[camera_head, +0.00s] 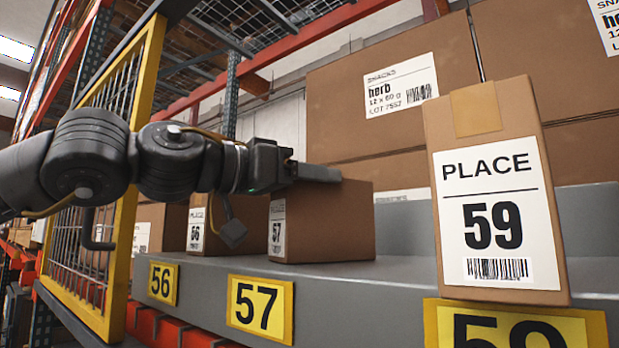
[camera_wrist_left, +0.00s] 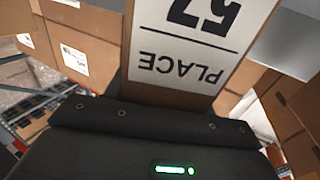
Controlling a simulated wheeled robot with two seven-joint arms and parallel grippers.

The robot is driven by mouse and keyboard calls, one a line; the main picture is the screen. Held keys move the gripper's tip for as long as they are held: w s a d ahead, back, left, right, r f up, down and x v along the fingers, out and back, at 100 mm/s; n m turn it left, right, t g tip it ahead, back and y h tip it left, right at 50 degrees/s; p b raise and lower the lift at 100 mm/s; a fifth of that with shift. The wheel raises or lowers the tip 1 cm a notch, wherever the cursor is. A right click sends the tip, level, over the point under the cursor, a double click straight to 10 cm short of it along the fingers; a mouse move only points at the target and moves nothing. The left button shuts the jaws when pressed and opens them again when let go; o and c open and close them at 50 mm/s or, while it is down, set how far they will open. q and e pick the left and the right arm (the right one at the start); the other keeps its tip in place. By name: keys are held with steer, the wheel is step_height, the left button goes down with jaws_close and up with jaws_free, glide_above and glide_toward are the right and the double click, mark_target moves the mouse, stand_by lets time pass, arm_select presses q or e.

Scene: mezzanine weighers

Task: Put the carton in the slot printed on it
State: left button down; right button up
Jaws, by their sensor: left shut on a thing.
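The carton (camera_head: 330,215) is a brown box with a white label reading 57. It is upright on or just above the grey shelf, behind the yellow 57 plate (camera_head: 260,308); a small gap under it cannot be ruled out. My left gripper (camera_head: 312,172) is shut on the carton's upper part, with a finger along its top edge. In the left wrist view the carton's label (camera_wrist_left: 200,45) shows PLACE 57 upside down, close beyond the dark gripper body. The far finger is hidden. My right gripper is not in view.
A carton labelled 59 (camera_head: 495,190) stands at right behind the 59 plate (camera_head: 515,328). A carton labelled 56 (camera_head: 230,222) stands behind, left of the held carton. The 56 plate (camera_head: 163,284) is at left. A yellow mesh gate (camera_head: 125,190) stands near my arm. Big cartons (camera_head: 390,95) fill the back.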

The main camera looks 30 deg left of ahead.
arm_select(q)
steer(key=shift+s+d, duration=0.1)
steer(key=shift+d, duration=0.05)
steer(key=c, duration=0.6)
jaws_free()
steer(key=shift+o, duration=0.4)
steer(key=b+v, duration=0.5)
steer(key=v, duration=0.7)
